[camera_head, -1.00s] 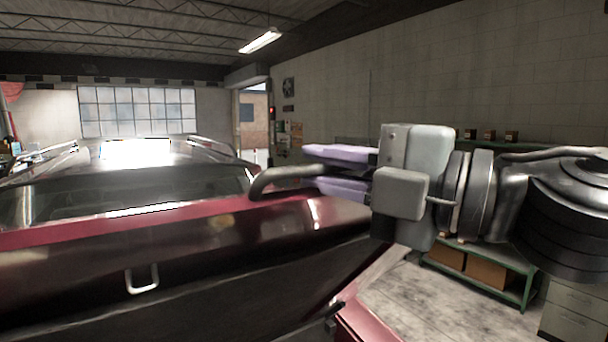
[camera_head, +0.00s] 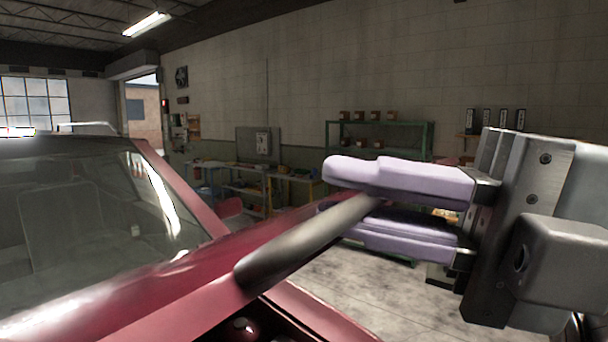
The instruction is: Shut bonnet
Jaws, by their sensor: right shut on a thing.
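The red bonnet (camera_head: 190,283) of the car crosses the lower left, seen nearly edge-on. A gap shows between its near edge and the red body (camera_head: 315,322) below, so it stands raised. A dark rounded handle (camera_head: 300,240) sticks out from the bonnet's right part. My right gripper (camera_head: 350,190), with lilac fingers, comes in from the right. Its fingers are closed about the handle's far end, one above and one below. The exact contact is partly hidden by the fingers. My left gripper is not in view.
The windscreen (camera_head: 90,220) lies behind the bonnet at left. A green shelf (camera_head: 428,140) with small boxes and a workbench (camera_head: 245,190) stand along the back wall. The concrete floor (camera_head: 370,290) right of the car looks clear.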

